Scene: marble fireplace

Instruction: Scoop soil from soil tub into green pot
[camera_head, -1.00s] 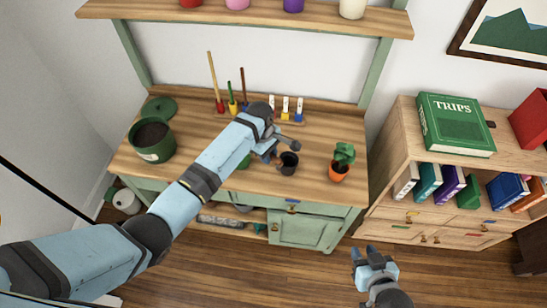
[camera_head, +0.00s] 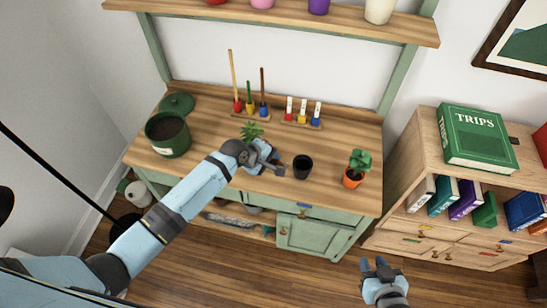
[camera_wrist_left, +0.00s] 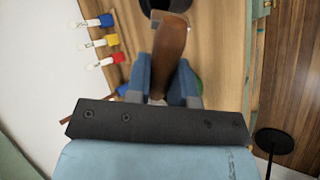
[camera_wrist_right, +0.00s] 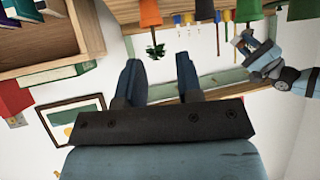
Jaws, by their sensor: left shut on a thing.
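The dark green soil tub (camera_head: 167,136), with dark soil inside, stands at the left of the workbench in the head view. My left gripper (camera_head: 270,165) is over the front middle of the bench, left of the black pot. In the left wrist view its fingers (camera_wrist_left: 163,88) are shut on a brown handle (camera_wrist_left: 172,40); the tool's other end is not clear. My right gripper (camera_head: 380,268) is open and empty in front of the bench.
A small black pot (camera_head: 303,167) and an orange pot (camera_head: 352,180) with a plant stand at the right of the bench. A leafy plant (camera_head: 251,131) is behind my left gripper. A bookcase (camera_head: 410,190) is at right.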

